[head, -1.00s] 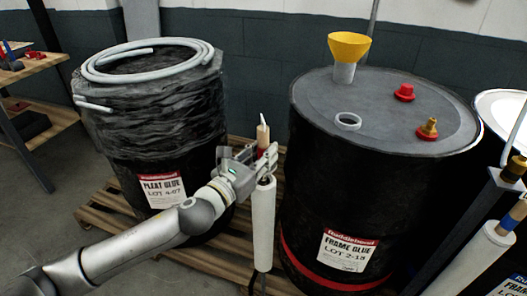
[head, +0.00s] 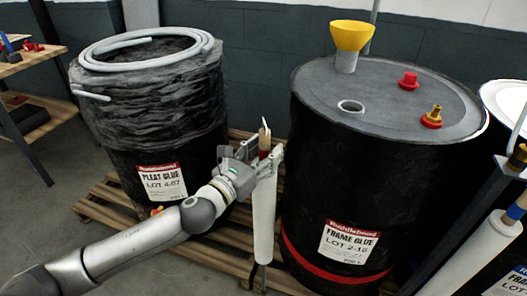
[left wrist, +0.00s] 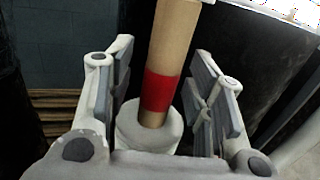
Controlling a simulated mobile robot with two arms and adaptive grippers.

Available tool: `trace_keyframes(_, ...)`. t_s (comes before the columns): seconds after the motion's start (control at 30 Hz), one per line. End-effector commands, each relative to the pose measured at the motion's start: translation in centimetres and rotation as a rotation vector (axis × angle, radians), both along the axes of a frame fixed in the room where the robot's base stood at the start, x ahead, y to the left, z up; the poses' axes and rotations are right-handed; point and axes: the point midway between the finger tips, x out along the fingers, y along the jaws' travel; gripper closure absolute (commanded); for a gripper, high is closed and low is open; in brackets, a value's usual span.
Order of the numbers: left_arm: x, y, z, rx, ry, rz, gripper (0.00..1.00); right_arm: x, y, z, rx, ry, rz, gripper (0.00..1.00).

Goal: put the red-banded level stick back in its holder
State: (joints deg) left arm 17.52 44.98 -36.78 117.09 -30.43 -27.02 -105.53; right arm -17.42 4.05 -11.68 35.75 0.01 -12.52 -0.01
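The level stick (head: 264,141) is a pale wooden rod with a red band. It stands nearly upright in the white tube holder (head: 263,222) between the two black drums. In the left wrist view the stick (left wrist: 172,42) enters the top of the white holder (left wrist: 135,130), with the red band just above the rim. My left gripper (head: 264,158) is around the stick at the holder's top. In the left wrist view its fingers (left wrist: 160,100) stand apart, with a gap on each side of the stick. The stick's lower end is hidden inside the holder. My right gripper is out of view.
The pleat glue drum (head: 150,130) with a coiled hose stands left. The frame glue drum (head: 330,190) stands right, with a yellow funnel (head: 351,37) on top. A wooden pallet (head: 215,250) lies beneath. Another white tube with a blue-banded stick (head: 512,213) is at far right.

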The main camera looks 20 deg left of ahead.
Motion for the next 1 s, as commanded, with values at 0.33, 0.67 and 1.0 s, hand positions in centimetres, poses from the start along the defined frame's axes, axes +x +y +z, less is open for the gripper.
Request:
trace_keyframes(0.33, -0.5, 0.2, -0.2, 0.001, 0.002, 0.001, 0.52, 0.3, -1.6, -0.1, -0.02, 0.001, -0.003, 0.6)
trace_keyframes(0.67, -4.1, 1.4, -0.5, 0.001, 0.003, 0.0, 0.52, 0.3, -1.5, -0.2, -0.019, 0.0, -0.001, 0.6)
trace_keyframes(1.0, -6.9, 2.4, -0.6, 0.001, 0.002, 0.001, 0.52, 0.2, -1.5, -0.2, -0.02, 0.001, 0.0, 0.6)
